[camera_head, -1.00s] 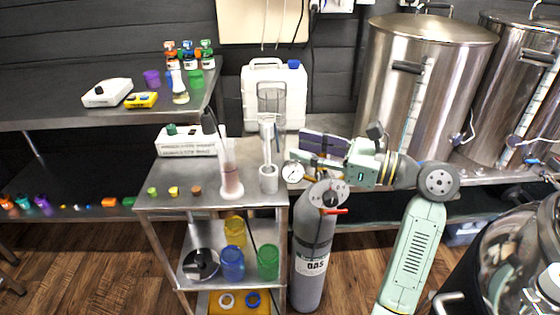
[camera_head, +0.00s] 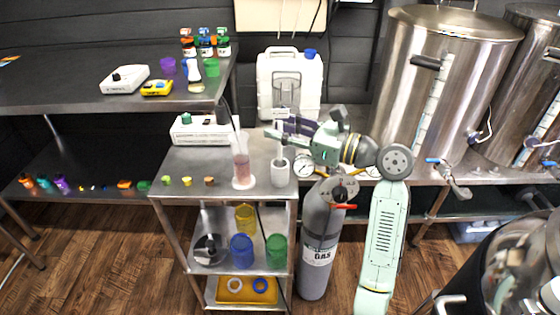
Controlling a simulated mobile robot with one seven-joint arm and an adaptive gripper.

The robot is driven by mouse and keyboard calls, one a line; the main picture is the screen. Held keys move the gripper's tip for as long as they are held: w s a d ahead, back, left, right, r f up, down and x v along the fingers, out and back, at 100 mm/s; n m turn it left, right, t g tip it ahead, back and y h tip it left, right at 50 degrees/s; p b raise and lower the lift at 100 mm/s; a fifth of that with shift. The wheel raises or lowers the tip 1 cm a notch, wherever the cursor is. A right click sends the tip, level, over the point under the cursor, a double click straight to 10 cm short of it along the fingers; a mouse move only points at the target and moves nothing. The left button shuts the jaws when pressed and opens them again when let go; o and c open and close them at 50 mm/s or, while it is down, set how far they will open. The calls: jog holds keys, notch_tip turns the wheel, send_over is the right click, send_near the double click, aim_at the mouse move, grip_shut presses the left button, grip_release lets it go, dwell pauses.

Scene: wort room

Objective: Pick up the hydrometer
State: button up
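A thin, clear glass piece, seemingly the hydrometer (camera_head: 280,151), stands upright in a grey cup-shaped holder (camera_head: 280,175) at the right side of the steel cart's top. My gripper (camera_head: 274,130) reaches in from the right, with its fingers pointing left at the height of the glass's upper part. The fingers overlap the glass in this view and hide part of it. I cannot tell whether they touch it or how far apart they are. A tall clear cylinder with pinkish liquid (camera_head: 243,168) stands just left of the holder.
A white box (camera_head: 203,135) and several small coloured caps (camera_head: 187,181) share the cart top (camera_head: 215,190). A white jug (camera_head: 290,95) stands behind. A grey gas cylinder (camera_head: 320,235) with a gauge (camera_head: 304,165) stands right of the cart. Large steel kettles (camera_head: 440,80) fill the right.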

jog(key=shift+w+a, duration=0.1)
jog(key=shift+a, duration=0.1)
jog(key=shift+c, duration=0.5)
grip_shut()
jog(key=shift+r, duration=0.1)
